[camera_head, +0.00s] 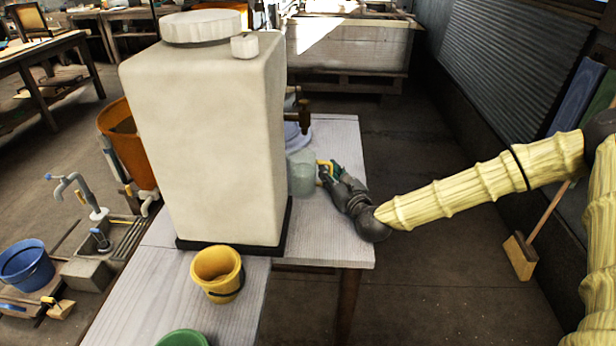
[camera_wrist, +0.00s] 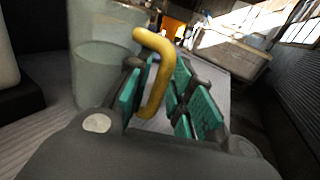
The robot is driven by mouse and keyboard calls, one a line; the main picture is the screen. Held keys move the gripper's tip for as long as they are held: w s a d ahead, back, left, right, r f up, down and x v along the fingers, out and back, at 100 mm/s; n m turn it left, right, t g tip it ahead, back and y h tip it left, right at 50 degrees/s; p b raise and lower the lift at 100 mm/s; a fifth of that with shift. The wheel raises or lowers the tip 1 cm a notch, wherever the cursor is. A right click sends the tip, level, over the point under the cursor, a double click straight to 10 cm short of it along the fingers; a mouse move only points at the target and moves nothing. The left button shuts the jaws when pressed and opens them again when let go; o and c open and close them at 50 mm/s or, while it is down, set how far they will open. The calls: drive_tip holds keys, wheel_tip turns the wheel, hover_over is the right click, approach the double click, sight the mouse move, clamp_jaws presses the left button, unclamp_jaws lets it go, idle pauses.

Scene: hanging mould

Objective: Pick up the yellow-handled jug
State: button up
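The jug (camera_head: 302,176) is translucent grey-green with a yellow handle (camera_head: 325,164). It stands upright on the pale wooden table, beside the large cream tank. In the wrist view the jug (camera_wrist: 92,72) is at the left, and its yellow handle (camera_wrist: 161,75) curves toward me. My gripper (camera_head: 331,174) is at the handle side of the jug. In the wrist view its green-padded fingers (camera_wrist: 155,92) are open, with the handle between them. Whether a pad touches the handle is hard to tell.
The cream tank (camera_head: 215,140) with a dark tap (camera_head: 304,117) rises left of the jug. A yellow bucket (camera_head: 217,273) stands at its front, and a green one (camera_head: 182,339) is nearer. The table (camera_head: 345,225) ends just right of the jug, with open floor beyond.

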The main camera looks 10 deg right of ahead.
clamp_jaws()
drive_tip(key=shift+r, duration=0.15)
